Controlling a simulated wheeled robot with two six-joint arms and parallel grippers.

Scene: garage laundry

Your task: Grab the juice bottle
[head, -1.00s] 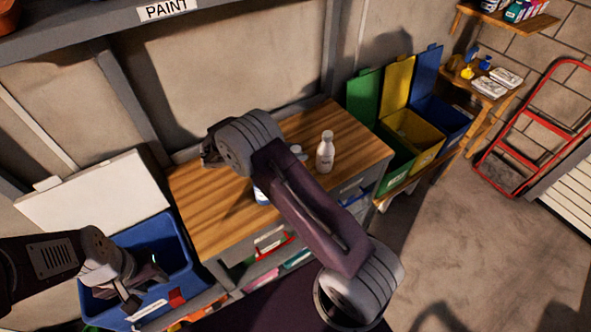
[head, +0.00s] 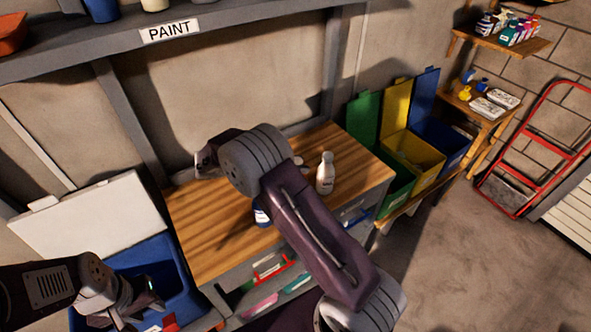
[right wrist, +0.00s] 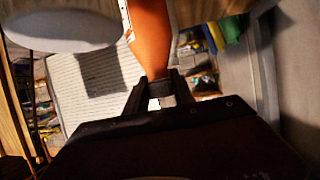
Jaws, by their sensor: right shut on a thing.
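The juice bottle (right wrist: 150,38) is orange with a pale label edge; its dark neck sits between the fingers of my right gripper (right wrist: 157,98) in the right wrist view. The right gripper is shut on that neck. In the head view this gripper (head: 205,160) is over the back left of the wooden bench, mostly hidden behind my own wrist, and I cannot make out the bottle there. My left gripper (head: 143,302) is open and empty over the blue bin at the lower left.
The wooden bench (head: 205,235) holds a white bottle (head: 325,173) and a blue-and-white container (head: 261,213) partly behind my arm. A PAINT shelf (head: 230,30) crosses above. The blue bin (head: 165,262) is left; green, yellow (head: 415,150) and blue bins stand right.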

